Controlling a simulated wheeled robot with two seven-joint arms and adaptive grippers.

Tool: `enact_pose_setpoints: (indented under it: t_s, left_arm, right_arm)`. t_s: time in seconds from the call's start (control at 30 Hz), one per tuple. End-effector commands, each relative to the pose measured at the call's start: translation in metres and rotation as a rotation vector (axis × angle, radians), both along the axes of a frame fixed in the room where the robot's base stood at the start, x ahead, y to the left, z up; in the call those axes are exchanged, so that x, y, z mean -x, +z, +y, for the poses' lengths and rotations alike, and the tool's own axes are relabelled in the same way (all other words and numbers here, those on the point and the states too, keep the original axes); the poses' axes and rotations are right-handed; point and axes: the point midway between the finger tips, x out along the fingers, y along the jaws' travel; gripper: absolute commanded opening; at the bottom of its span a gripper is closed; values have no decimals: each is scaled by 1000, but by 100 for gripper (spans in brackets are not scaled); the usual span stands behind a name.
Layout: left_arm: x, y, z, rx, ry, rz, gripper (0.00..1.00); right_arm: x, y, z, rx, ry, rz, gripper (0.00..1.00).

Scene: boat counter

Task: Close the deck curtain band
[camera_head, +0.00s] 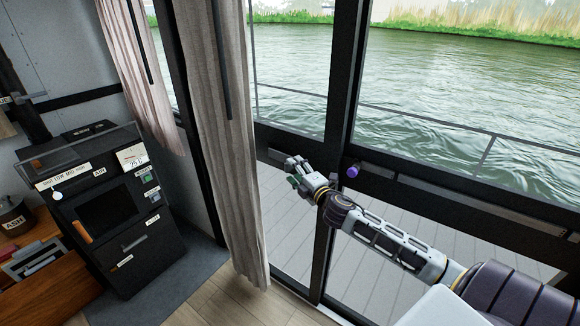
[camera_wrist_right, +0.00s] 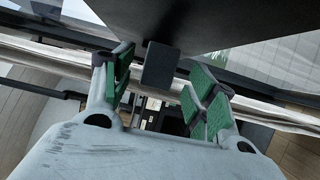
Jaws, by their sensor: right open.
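A long beige deck curtain (camera_head: 232,150) hangs bunched at the door, with a thin dark wand (camera_head: 221,62) down its upper front. No separate band can be made out on it. My right gripper (camera_head: 296,174) is in front of the glass door, to the right of the curtain and apart from it in the picture. In the right wrist view, the green-padded fingers (camera_wrist_right: 160,92) are spread and empty. A pale fabric strip (camera_wrist_right: 258,108) runs across behind them. A small dark block (camera_wrist_right: 160,66) shows between the fingers; I cannot tell what it is. My left gripper is not in view.
A second curtain (camera_head: 137,75) hangs at the left. A black stove-like unit (camera_head: 135,245) stands below it, beside a wooden counter (camera_head: 45,295). A dark door post (camera_head: 340,90) and a purple knob (camera_head: 352,171) are close to my right arm. The floor (camera_head: 225,305) in front is clear.

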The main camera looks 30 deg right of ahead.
Motion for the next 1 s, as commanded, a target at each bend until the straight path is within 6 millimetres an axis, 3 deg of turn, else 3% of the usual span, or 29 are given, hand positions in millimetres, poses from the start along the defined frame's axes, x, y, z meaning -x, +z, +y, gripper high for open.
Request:
enact_pose_setpoints:
  t_s: [0.6,1.0]
  left_arm:
    - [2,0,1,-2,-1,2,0]
    - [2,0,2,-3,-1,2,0]
  right_arm:
    - [-34,0,-1,2,0,0,57]
    - [-39,0,-1,2,1,1,57]
